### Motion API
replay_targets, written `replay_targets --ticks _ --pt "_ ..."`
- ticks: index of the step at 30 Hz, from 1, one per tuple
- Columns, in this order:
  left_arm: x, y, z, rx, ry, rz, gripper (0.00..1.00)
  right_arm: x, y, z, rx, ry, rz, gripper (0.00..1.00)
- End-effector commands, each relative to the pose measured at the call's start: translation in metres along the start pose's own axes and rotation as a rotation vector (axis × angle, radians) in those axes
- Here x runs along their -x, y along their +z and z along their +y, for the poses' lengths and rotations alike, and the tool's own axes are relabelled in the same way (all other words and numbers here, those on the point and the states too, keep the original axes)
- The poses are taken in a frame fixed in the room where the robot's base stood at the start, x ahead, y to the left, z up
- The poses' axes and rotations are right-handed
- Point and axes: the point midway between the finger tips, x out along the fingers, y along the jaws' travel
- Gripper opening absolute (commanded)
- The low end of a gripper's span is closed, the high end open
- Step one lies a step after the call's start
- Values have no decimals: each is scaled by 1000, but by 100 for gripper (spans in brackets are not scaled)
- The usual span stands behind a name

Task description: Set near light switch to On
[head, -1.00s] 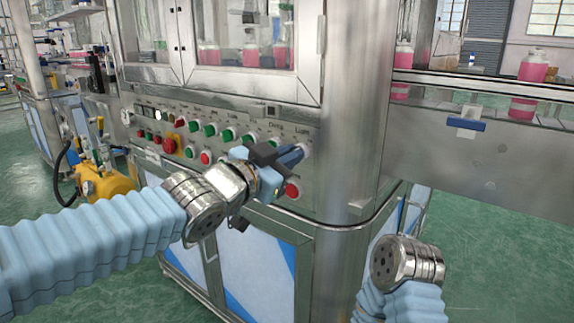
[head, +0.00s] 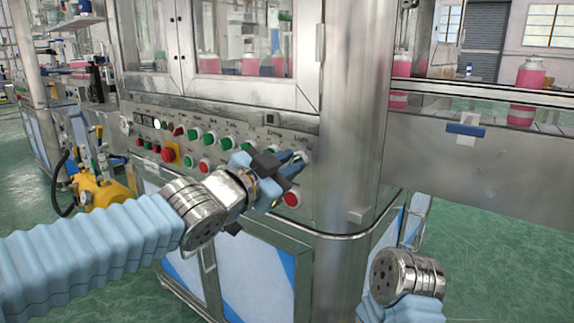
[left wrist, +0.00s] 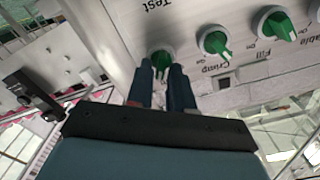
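A control panel (head: 222,160) on the steel machine carries a row of green rotary knobs. The rightmost knob (head: 305,157) is under a small label that seems to read "Light" in the head view. In the left wrist view the label by the green knob (left wrist: 162,60) looks more like "Test". My left gripper (head: 296,163) is at this rightmost knob. In the left wrist view its two dark blue fingers (left wrist: 163,72) stand apart, with tips on either side of the knob. Contact is unclear. The knob's handle angle is partly hidden. My right gripper is out of view.
A red button (head: 292,199) sits just below the left gripper. More green knobs (head: 228,143) and red buttons run left along the panel. A round steel column (head: 350,120) stands right of the panel. A conveyor with pink bottles (head: 527,92) is at right.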

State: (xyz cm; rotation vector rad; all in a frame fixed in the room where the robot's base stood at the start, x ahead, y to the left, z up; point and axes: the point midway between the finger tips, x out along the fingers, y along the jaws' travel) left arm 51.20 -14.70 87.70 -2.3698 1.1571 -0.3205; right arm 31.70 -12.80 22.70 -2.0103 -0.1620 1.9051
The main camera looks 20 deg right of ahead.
Motion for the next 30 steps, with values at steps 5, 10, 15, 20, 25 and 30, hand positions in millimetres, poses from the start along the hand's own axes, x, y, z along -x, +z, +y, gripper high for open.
replay_targets --ticks 5,10,15,20,25,30 --pt "0 0 0 1 0 0 35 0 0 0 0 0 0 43" --pt "0 0 0 2 0 0 35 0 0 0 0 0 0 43" --pt "15 -1 -2 3 -3 -1 35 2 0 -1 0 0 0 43" --pt "52 -3 -4 1 -4 -2 35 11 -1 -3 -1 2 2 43" --pt "94 -4 -4 -1 -4 -2 35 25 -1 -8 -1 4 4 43" --pt "124 -3 -2 -1 -2 0 35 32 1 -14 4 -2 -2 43"
